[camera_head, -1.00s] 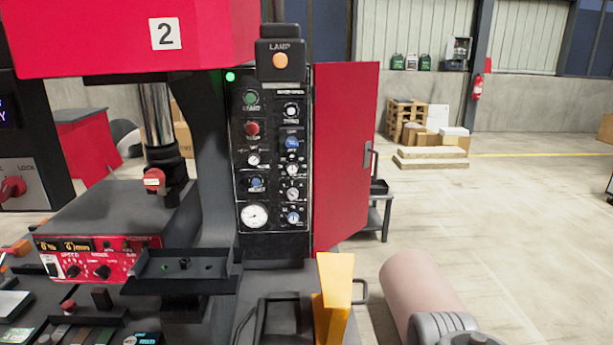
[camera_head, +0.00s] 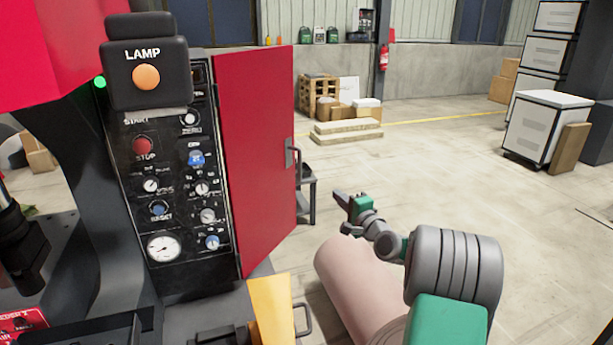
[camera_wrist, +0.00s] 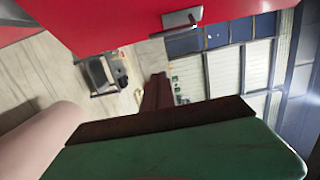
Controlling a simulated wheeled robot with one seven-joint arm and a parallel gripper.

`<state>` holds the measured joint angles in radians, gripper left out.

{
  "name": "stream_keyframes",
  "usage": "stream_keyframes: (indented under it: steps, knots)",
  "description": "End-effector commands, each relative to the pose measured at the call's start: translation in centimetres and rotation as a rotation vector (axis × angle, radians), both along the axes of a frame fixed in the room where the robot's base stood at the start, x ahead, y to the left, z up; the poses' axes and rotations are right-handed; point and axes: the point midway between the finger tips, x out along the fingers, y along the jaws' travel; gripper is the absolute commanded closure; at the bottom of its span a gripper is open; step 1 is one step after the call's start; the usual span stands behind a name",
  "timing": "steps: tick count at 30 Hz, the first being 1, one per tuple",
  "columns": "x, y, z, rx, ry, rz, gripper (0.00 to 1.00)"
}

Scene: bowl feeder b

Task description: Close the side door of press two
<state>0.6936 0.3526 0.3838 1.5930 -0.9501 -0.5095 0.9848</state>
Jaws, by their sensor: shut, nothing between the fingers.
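The side door (camera_head: 255,150) of press two is a red panel standing open, hinged at the right edge of the black control panel (camera_head: 165,180). Its grey handle (camera_head: 291,152) is on its outer right edge. My gripper (camera_head: 343,210) is shut and empty, to the right of the door and apart from it, lower than the handle. In the wrist view the red door (camera_wrist: 110,20) fills the top, with the handle (camera_wrist: 182,19) at upper middle. The fingers (camera_wrist: 157,90) show below the handle there.
A yellow part (camera_head: 272,312) with a handle juts out below the door. A dark cart (camera_head: 306,190) stands behind the door. Open floor (camera_head: 440,180) lies to the right.

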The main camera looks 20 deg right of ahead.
Motion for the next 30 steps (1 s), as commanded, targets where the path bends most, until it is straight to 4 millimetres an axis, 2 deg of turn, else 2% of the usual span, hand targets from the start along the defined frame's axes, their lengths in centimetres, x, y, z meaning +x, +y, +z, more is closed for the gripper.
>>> stream_keyframes:
  steps: [6,14,15,21,30]
  knots:
    - [4.4,1.6,0.3,-0.004,0.003,0.018,1.00]
    - [9.9,2.2,0.3,-0.008,0.004,0.015,1.00]
    - [10.3,3.0,0.4,-0.007,0.004,0.017,1.00]
    - [11.7,4.6,0.1,-0.007,0.004,0.012,1.00]
    - [11.9,4.8,0.0,-0.008,0.003,0.010,1.00]
